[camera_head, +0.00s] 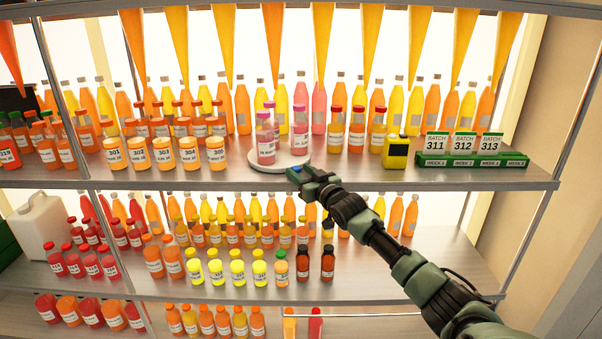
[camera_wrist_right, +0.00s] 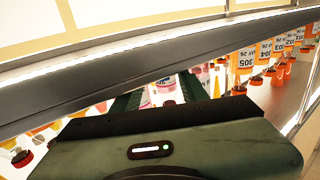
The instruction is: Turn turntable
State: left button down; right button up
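The turntable (camera_head: 283,167) is a low white round disc near the front edge of the top shelf. Pink bottles with labels stand on it, one in front (camera_head: 266,145) and one to the right (camera_head: 299,140), with others partly hidden. My right gripper (camera_head: 298,173) is at the disc's front right edge; I cannot tell whether it touches. In the right wrist view its two green fingers (camera_wrist_right: 158,97) stand apart, with pink bottles (camera_wrist_right: 166,84) visible beyond the gap. The wrist view does not clearly show the disc. My left gripper is not in view.
Orange bottles (camera_head: 163,152) stand left of the turntable. A yellow device (camera_head: 396,152) and a green stand with batch cards (camera_head: 474,160) are to the right. Tall bottles line the back.

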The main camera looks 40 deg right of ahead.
jog(key=shift+s+a+f, duration=0.15)
jog(key=shift+s, duration=0.45)
jog(key=s+b, duration=0.2)
jog(key=s, duration=0.4)
jog(key=shift+s+a, duration=0.3)
jog(key=shift+a, duration=0.1)
